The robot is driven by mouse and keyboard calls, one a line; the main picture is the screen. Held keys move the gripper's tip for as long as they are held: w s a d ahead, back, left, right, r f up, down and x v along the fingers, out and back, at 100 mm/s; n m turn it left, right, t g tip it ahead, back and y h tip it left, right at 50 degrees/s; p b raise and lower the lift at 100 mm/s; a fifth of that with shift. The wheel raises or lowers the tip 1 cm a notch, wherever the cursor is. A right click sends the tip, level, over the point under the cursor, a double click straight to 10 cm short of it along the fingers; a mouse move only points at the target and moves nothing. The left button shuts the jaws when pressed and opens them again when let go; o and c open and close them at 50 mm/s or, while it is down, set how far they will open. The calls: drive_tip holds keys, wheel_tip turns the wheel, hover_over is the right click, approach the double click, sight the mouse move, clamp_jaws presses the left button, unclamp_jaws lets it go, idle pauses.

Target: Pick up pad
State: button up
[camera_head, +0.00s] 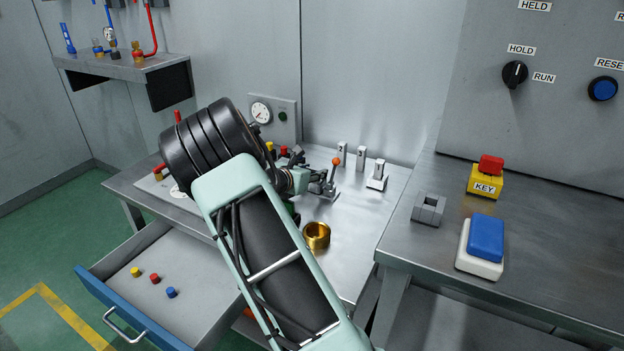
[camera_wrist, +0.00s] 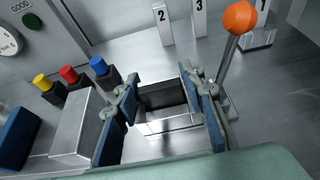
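A blue block on a white base (camera_head: 486,238) lies on the right bench and looks like a pad; nothing is labelled as one. My gripper (camera_head: 300,181) is far to its left, over the middle table, partly hidden by my arm. In the wrist view, my gripper's two blue-faced fingers (camera_wrist: 166,112) are apart. A grey open-topped metal box (camera_wrist: 168,122) shows between them, and I cannot tell whether they touch it. No blue-and-white block shows between the fingers.
A lever with an orange ball (camera_wrist: 239,18) stands close right of my gripper. Numbered posts (camera_head: 342,153) stand behind it. A brass ring (camera_head: 316,236) lies in front. A drawer (camera_head: 190,290) is open.

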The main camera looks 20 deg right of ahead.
drive_tip(key=c, duration=0.7)
drive_tip(key=shift+r, duration=0.1)
